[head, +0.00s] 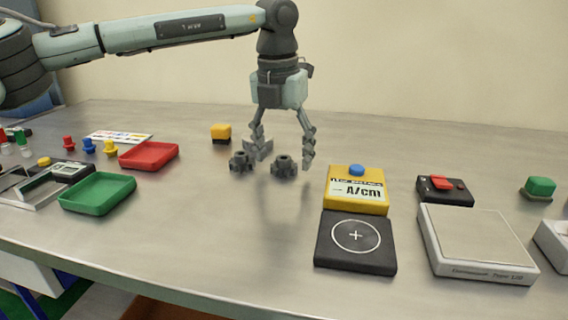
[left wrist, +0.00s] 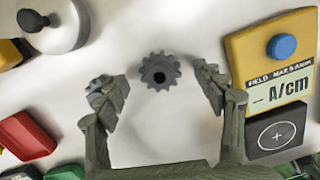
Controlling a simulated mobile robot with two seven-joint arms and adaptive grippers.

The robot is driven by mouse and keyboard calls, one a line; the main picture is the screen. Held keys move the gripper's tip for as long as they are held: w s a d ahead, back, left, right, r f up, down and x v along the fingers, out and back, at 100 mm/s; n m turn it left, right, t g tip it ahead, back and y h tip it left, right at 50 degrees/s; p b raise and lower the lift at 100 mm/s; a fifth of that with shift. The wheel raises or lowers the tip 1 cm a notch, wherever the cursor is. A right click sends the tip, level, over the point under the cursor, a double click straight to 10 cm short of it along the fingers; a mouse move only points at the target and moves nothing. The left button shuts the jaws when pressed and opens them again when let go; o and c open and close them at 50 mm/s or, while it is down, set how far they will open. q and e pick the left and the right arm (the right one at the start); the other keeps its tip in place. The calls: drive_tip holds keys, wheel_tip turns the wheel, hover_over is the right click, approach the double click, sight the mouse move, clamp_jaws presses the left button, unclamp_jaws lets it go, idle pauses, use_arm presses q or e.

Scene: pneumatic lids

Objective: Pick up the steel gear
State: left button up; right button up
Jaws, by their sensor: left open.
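Two dark grey toothed gears stand on the metal table; I cannot tell by look which is the steel one. One gear (head: 284,166) is below and between the fingertips of my left gripper (head: 280,157). In the left wrist view this gear (left wrist: 160,72) shows its teeth and central hole, between the open fingers (left wrist: 163,82) and touching neither. The other gear (head: 240,162) is just left of it; in the left wrist view it (left wrist: 99,82) is partly hidden by the left finger. The left gripper is open and empty. My right gripper is not in view.
A yellow meter (head: 357,188) and black pad (head: 355,243) are right of the gears, a scale (head: 476,243) further right. Red (head: 149,156) and green (head: 97,194) trays lie left. A silver round object (left wrist: 62,25) shows in the wrist view. Table in front is clear.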

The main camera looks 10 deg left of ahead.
use_arm(q)
drive_tip(key=shift+f, duration=0.45)
drive_tip(key=shift+w, duration=0.1)
drive_tip(key=c, duration=1.2)
drive_tip(key=shift+r, duration=0.1)
drive_tip(key=shift+c, duration=1.2)
drive_tip(key=shift+r, duration=0.1)
